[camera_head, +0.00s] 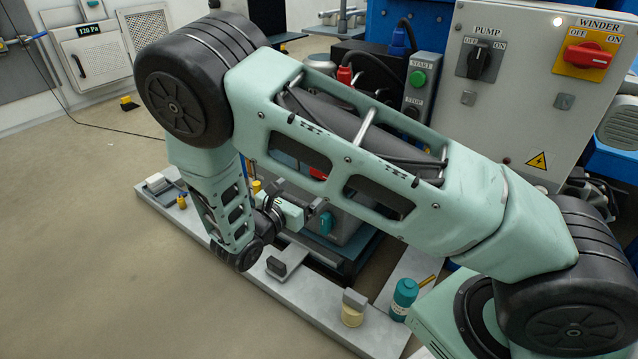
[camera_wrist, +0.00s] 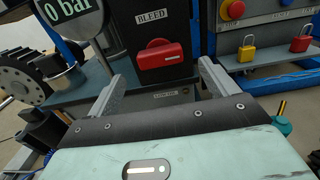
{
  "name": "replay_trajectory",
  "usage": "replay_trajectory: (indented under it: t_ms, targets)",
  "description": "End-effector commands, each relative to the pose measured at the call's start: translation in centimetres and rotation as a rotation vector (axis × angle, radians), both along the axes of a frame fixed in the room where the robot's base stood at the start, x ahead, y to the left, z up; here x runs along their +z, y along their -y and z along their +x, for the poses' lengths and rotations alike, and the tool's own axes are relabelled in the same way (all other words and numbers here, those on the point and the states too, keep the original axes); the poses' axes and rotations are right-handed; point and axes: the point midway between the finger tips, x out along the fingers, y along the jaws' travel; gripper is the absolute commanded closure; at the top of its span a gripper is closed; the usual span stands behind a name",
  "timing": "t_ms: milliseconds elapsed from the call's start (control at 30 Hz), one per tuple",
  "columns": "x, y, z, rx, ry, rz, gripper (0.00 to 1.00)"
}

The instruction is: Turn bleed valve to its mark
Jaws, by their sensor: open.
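The bleed valve's red handle (camera_wrist: 160,62) shows in the wrist view on a dark panel under a white BLEED label (camera_wrist: 152,17). The handle lies roughly level, with a pale strip on its face. A small label (camera_wrist: 164,93) sits below it, too small to read surely. My gripper (camera_wrist: 164,72) is open, with one grey finger on each side of the handle in the picture. Nothing is between the fingers that I can tell is gripped; contact is not visible. In the head view my gripper (camera_head: 314,207) is low beside the machine, and my arm hides much of the valve area.
Yellow (camera_wrist: 246,49) and red (camera_wrist: 301,40) padlocks sit on a shelf to the right. A teal bottle (camera_head: 404,297) stands on the base plate. Open floor (camera_head: 90,250) lies to the left.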

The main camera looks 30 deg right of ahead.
Motion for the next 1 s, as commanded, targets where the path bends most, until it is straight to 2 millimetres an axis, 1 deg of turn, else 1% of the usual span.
replay_trajectory:
  t_ms: [33, 100, 300, 433, 700, 733, 767, 800, 867, 900, 1000]
  targets:
    - [-0.4, 1.1, 0.4, -0.003, 0.001, 0.0, 0.15]
    - [-0.3, 2.2, 0.9, -0.003, 0.001, 0.0, 0.15]
    - [-0.2, 4.4, 1.8, -0.001, 0.0, 0.0, 0.15]
    - [-0.1, 5.0, 2.0, -0.001, 0.001, 0.001, 0.15]
    - [0.0, 5.1, 2.1, 0.0, 0.0, 0.0, 0.15]
    - [0.0, 5.1, 2.1, 0.0, 0.0, 0.0, 0.17]
    - [0.0, 5.1, 2.1, 0.0, 0.0, 0.0, 0.26]
    - [0.0, 5.1, 2.1, 0.0, 0.0, 0.0, 0.37]
    - [0.0, 5.1, 2.1, 0.0, 0.0, 0.0, 0.53]
    - [0.0, 5.1, 2.1, 0.0, 0.0, 0.0, 0.59]
    - [0.0, 5.1, 2.1, 0.0, 0.0, 0.0, 0.59]
